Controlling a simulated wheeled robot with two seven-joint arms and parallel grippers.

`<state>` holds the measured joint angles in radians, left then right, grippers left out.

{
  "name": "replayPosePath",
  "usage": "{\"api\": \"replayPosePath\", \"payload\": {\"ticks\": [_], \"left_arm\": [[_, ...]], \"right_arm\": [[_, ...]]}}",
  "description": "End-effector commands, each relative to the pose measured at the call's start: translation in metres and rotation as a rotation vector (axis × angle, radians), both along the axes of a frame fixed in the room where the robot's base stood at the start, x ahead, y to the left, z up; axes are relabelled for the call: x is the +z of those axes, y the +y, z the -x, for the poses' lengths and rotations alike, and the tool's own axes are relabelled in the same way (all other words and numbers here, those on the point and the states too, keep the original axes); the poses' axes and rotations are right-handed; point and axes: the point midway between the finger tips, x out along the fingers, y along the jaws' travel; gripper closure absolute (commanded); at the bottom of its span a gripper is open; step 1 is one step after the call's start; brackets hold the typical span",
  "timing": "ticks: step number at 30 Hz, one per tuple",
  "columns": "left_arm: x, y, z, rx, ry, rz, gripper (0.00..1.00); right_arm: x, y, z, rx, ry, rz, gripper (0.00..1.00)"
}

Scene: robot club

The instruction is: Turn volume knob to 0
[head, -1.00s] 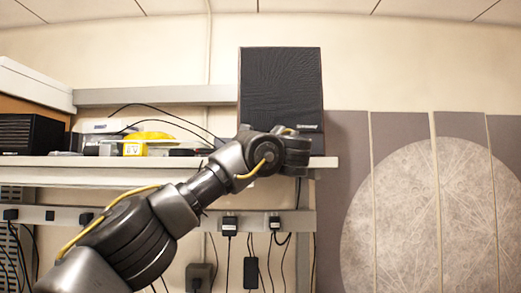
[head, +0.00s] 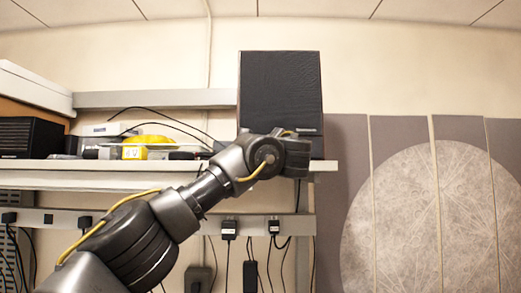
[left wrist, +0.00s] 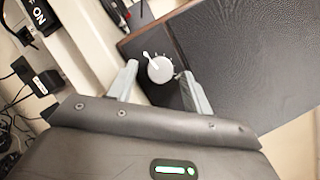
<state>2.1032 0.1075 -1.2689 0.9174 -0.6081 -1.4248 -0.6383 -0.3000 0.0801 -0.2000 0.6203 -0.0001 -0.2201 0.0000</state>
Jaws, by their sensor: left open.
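A black speaker (head: 281,95) with a dark textured front stands at the right end of the shelf. Its round light-grey volume knob (left wrist: 160,69) shows in the left wrist view, on the dark panel beside the speaker's textured front. A white pointer and small marks lie at the knob's upper side in that picture. My left gripper (left wrist: 160,72) is open, with one finger to each side of the knob. I cannot tell whether the fingers touch it. In the head view my left arm covers the speaker's lower part, hiding the knob and fingers. My right gripper is not in view.
The shelf (head: 60,173) holds a yellow item (head: 135,152), thin black cables and a second dark box (head: 30,137) at left. Power adapters (head: 229,229) hang from a rail below. Grey panels (head: 345,200) stand on the right.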

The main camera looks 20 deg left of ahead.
Motion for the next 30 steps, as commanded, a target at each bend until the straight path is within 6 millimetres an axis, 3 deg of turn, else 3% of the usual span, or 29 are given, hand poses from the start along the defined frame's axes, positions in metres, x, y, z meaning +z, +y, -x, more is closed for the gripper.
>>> {"api": "replayPosePath", "payload": {"ticks": [5,15,21,30], "left_arm": [[-0.009,-0.01,0.013,-0.004,-0.001,0.0,0.49],[-0.024,-0.046,0.066,-0.004,0.0,0.0,0.49],[-0.024,-0.058,0.084,-0.002,-0.001,0.0,0.49],[-0.022,-0.06,0.087,-0.001,-0.001,-0.001,0.49]], "right_arm": [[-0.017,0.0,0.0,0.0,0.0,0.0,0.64],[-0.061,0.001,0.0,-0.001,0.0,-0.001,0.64],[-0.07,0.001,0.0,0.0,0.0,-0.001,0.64],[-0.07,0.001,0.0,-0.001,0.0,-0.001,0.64]]}}
